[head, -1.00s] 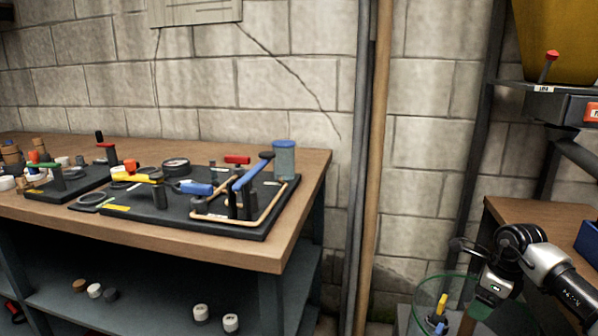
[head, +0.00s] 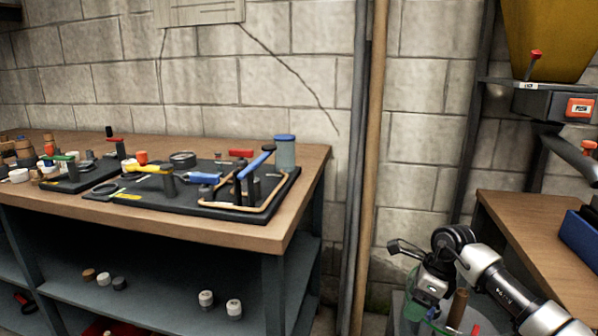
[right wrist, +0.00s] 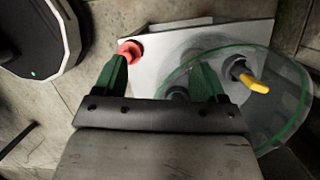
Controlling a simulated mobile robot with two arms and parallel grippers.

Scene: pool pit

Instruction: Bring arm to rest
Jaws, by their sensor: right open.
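My right gripper (head: 424,298) is at the lower right of the head view, pointing down over a clear container with a green rim (head: 408,306). In the right wrist view, the right gripper (right wrist: 160,68) has its two green fingers spread apart with nothing held between them. The container's green rim (right wrist: 306,112) is to the right there, partly behind the right finger. A yellow-ended item (right wrist: 254,83) stands in the container. A red knob-like thing (right wrist: 129,52) shows by the left fingertip. My left gripper is in neither view.
A wooden workbench (head: 270,236) on the left carries a black board with handled fittings, a blue-lidded jar (head: 285,154) and small parts. Its lower shelf holds several small caps. A second wooden bench (head: 520,215) with a blue bin (head: 580,238) is at right. Vertical pipes (head: 372,150) stand between.

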